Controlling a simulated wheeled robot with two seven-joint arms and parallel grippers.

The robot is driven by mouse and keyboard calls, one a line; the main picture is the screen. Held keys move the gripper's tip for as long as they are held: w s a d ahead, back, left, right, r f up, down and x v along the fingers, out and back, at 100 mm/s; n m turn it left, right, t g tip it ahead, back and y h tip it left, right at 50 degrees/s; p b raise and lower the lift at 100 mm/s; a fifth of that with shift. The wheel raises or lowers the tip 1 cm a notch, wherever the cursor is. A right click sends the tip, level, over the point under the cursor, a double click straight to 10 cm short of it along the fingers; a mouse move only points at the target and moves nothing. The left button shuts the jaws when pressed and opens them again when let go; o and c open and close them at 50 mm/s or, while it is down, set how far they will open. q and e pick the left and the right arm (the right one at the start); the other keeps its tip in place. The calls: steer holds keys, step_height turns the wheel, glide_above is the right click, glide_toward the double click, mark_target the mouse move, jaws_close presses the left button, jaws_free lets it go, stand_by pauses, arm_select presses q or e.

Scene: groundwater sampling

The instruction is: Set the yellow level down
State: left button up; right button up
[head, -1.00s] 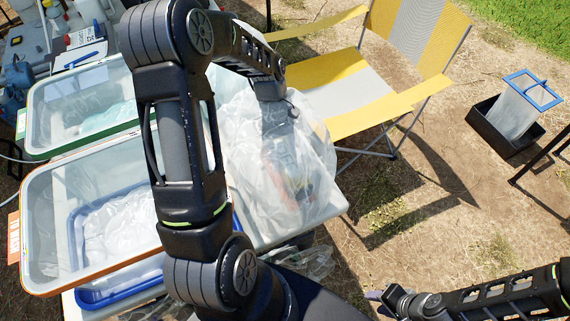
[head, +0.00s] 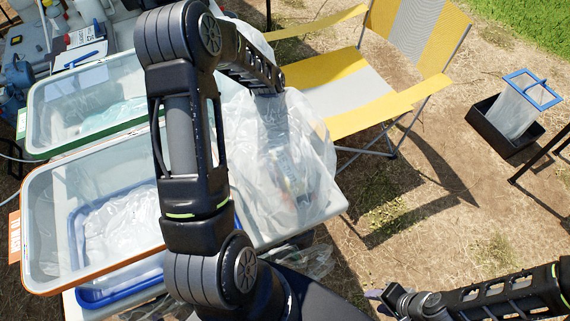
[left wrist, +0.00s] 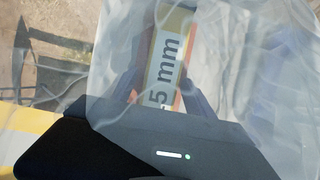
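The coloured contents behind the film are blurred. My right gripper (head: 384,298) is low at the right, apart from everything, its fingers barely visible.
A green-rimmed clear bin (head: 40,151) and an orange-rimmed clear bin (head: 30,235) stand left, with a blue tray (head: 90,298). A yellow and grey folding chair (head: 340,80) stands just beyond the bag. A black box (head: 480,122) is at far right. Dry ground between is clear.

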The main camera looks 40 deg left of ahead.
arm_select(q)
steer(key=shift+r, duration=0.1)
steer(key=shift+r, duration=0.15)
steer(key=v, duration=1.1)
steer(key=shift+w+a+r+b, duration=0.15)
steer(key=shift+a+r+b, duration=0.05)
steer(key=shift+r+b, duration=0.2)
